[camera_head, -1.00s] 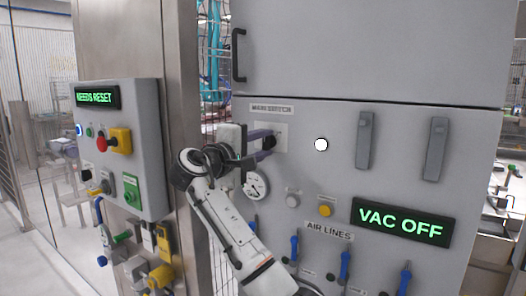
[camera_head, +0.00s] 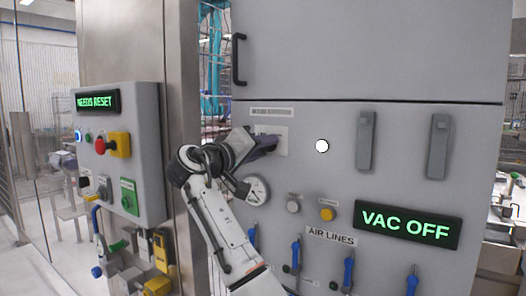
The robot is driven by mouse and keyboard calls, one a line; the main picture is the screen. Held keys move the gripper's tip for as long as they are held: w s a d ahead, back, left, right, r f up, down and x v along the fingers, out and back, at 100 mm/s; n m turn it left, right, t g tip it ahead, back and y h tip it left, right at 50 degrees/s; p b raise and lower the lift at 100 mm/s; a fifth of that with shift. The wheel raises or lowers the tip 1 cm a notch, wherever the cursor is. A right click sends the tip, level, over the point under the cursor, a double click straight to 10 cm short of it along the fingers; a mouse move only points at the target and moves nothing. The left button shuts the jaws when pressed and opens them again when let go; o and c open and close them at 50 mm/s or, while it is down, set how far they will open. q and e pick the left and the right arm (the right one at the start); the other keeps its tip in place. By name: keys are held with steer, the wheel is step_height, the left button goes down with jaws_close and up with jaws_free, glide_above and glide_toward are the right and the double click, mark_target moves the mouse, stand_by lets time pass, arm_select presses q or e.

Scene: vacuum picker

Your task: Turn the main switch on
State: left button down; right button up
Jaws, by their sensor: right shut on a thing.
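The main switch (camera_head: 283,135) is a pale square plate on the grey cabinet, under a label that reads MAIN SWITCH. My right gripper (camera_head: 268,146) is at the plate, its dark fingers shut on the main switch knob. The gripper body is tilted and its fingers hide most of the knob, so the knob's exact angle is unclear. A display (camera_head: 408,224) lower right on the cabinet reads VAC OFF in green. My left gripper is not in view.
A round gauge (camera_head: 257,190) sits just below the gripper. Grey and yellow buttons (camera_head: 328,214), blue air-line levers (camera_head: 349,270) and two grey latches (camera_head: 366,140) are on the cabinet. A control box (camera_head: 150,150) at left reads NEEDS RESET.

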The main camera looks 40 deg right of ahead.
stand_by(0.6)
steer(key=o, duration=1)
steer(key=shift+o, duration=0.2)
steer(key=b+v, duration=0.1)
steer(key=v, duration=0.9)
steer(key=shift+a, duration=0.2)
